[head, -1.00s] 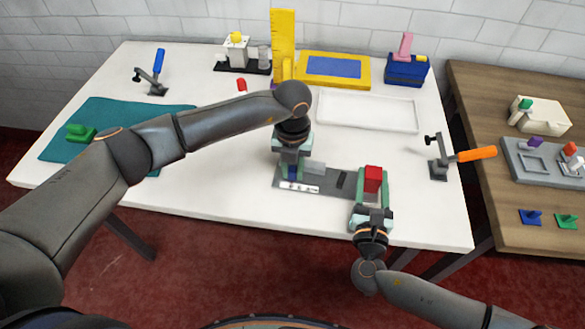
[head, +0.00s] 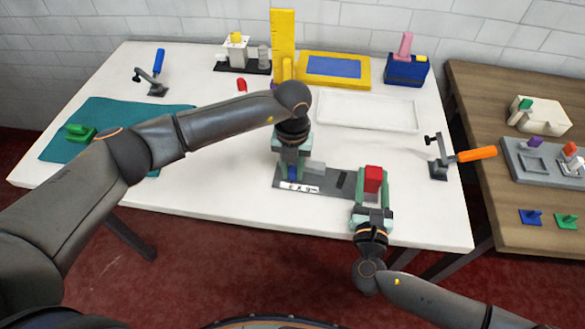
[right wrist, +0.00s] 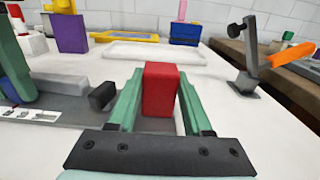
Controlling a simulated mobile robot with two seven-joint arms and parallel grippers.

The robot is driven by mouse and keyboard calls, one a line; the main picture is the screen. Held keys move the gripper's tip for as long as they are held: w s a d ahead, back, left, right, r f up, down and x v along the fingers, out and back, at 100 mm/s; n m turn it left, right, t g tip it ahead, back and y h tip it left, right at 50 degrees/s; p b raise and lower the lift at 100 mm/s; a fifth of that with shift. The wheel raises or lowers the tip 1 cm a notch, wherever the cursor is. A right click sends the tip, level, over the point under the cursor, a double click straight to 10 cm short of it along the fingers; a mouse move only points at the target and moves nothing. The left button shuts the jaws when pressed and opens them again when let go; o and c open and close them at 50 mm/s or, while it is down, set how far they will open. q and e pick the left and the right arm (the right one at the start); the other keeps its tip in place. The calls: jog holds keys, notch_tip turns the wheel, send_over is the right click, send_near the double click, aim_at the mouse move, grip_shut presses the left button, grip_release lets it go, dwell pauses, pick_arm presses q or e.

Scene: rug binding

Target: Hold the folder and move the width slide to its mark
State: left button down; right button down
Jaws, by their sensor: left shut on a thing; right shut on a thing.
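The folder (head: 328,184) is a flat grey base lying near the white table's front edge, with a white marked strip (head: 299,187) at its left front. A red block (head: 373,174) stands at its right end, between the green fingers of my right gripper (head: 372,186), which is shut on it; it also shows in the right wrist view (right wrist: 161,88). My left gripper (head: 291,172) is shut from above on a small blue piece (head: 292,173), seemingly the width slide, just behind the strip. My fingers hide much of it, and I cannot tell its exact place against the mark.
A light grey block (head: 315,168) and a dark block (head: 343,180) sit on the folder between my grippers. An orange-handled clamp (head: 470,155) stands at the table's right. A white tray (head: 368,111) lies behind, a teal mat (head: 110,119) at left.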

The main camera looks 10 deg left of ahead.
pick_arm(q)
jog(key=shift+d, duration=1.05)
jog(key=c, duration=0.7)
grip_release()
notch_tip(320, 180, up, 12)
jog(key=shift+r, duration=0.1)
pick_arm(e)
jog(key=shift+c, duration=1.2)
grip_release()
